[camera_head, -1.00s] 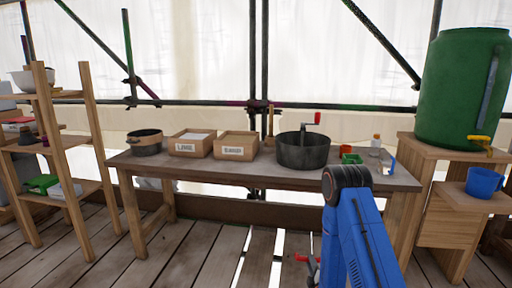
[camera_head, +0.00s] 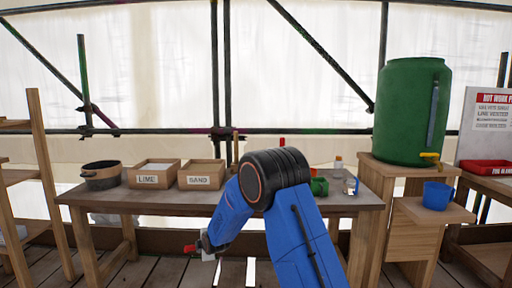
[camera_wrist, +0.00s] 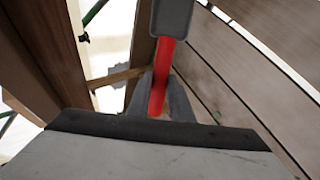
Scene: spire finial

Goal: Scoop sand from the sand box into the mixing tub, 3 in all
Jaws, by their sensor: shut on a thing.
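The sand box (camera_head: 201,181), a wooden box labelled SAND, stands on the workbench in the head view. Its contents cannot be made out. My gripper (camera_head: 207,247) hangs low in front of the bench, below the top's level. It is shut on a red-handled tool (camera_wrist: 160,80), which looks like a scoop with a grey metal end at the top of the wrist view. Whether it holds sand cannot be told.
On the workbench (camera_head: 150,196) stand a lime box (camera_head: 153,175), a dark pot (camera_head: 101,177) and a green container (camera_head: 319,186). A wooden shelf is at left. A green barrel (camera_head: 412,110) and blue mug (camera_head: 436,195) stand at right.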

